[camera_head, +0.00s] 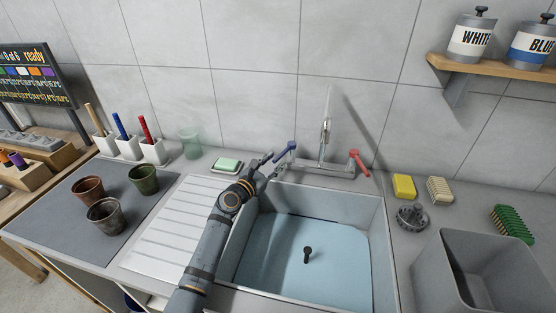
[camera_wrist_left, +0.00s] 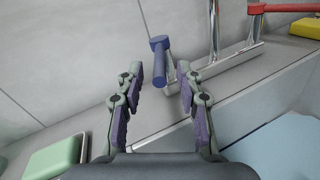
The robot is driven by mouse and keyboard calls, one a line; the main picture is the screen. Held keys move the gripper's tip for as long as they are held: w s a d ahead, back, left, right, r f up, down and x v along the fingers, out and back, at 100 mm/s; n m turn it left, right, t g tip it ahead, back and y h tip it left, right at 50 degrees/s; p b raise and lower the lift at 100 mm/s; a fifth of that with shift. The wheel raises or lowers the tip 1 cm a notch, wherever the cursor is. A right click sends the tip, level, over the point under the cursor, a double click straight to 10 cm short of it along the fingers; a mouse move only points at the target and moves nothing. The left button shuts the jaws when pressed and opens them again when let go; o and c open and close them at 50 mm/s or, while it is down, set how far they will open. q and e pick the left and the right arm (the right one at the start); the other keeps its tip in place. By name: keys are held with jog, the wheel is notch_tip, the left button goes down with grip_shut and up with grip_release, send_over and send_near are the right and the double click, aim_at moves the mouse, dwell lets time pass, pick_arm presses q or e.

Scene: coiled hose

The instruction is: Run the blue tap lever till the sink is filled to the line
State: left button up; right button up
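The blue tap lever (camera_head: 286,149) sits at the left end of the chrome tap (camera_head: 325,140); the red lever (camera_head: 359,161) is at its right end. The sink (camera_head: 376,215) holds pale blue water (camera_head: 275,250), with a dark plug-like knob (camera_head: 308,251) standing in it. A thin dark line (camera_head: 315,218) runs along the far inner wall, near the water's edge. My left gripper (camera_head: 266,161) is open beside the blue lever. In the left wrist view the blue lever (camera_wrist_left: 162,62) shows just beyond and between its parted fingertips (camera_wrist_left: 161,82), with no clear contact. My right gripper is out of view.
Soap (camera_head: 228,165) lies left of my left gripper, above the ribbed drainboard (camera_head: 165,235). Several cups stand at left.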

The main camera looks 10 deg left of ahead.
aim_at(284, 153)
pick_arm(q)
jog(key=shift+x, duration=1.25)
jog(key=shift+c, duration=0.2)
grip_shut()
